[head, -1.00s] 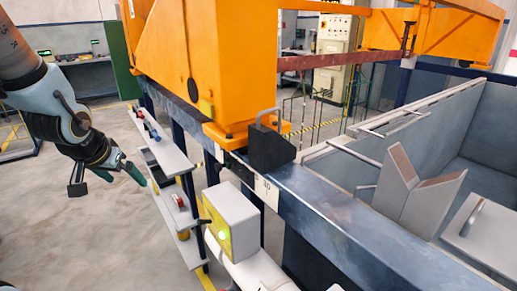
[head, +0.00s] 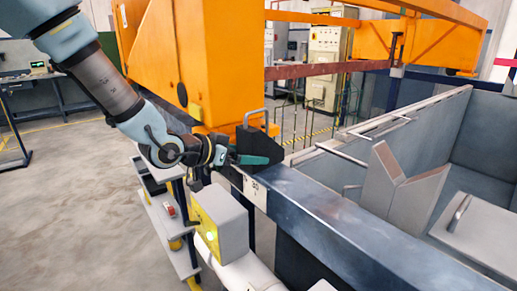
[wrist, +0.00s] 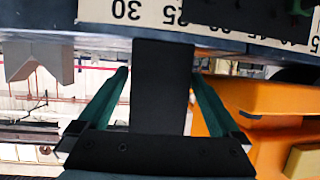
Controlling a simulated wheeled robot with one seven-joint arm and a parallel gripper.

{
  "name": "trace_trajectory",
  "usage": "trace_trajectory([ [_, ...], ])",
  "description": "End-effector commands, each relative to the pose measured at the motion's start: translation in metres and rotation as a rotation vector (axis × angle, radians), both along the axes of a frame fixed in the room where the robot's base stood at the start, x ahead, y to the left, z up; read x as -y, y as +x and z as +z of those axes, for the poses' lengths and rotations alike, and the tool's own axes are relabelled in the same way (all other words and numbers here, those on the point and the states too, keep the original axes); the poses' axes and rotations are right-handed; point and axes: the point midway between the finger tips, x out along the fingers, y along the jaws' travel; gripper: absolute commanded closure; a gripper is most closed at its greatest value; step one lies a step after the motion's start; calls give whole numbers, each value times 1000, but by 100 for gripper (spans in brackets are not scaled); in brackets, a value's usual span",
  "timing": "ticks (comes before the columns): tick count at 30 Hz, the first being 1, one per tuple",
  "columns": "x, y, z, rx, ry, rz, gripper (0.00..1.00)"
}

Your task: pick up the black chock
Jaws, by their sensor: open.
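The black chock (head: 256,140) is a dark wedge-like block with a grey loop handle (head: 255,115) on top. It sits upright on the blue-grey rail (head: 325,203), beside the orange machine. My gripper (head: 255,160) has teal fingers and is open, in front of the chock, covering its lower part in the head view. In the wrist view, which looks upside down, the fingers stand apart on both sides of a black block (wrist: 163,85) that appears to be the chock. I cannot tell whether either finger touches it.
The orange machine (head: 195,60) stands on the rail close left of the chock. A grey box with a yellow face (head: 222,220) is just below my gripper. A grey V-shaped block (head: 392,185) and a tank are at right. The rail's near stretch is clear.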

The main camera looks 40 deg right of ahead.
Motion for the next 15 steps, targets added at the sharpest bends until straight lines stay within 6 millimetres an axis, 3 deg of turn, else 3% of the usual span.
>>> trace_trajectory([
  [9, 36, 0, -18, -3, 1, -1, 0],
  [15, 39, 1, -20, 0, 2, 1, 0],
])
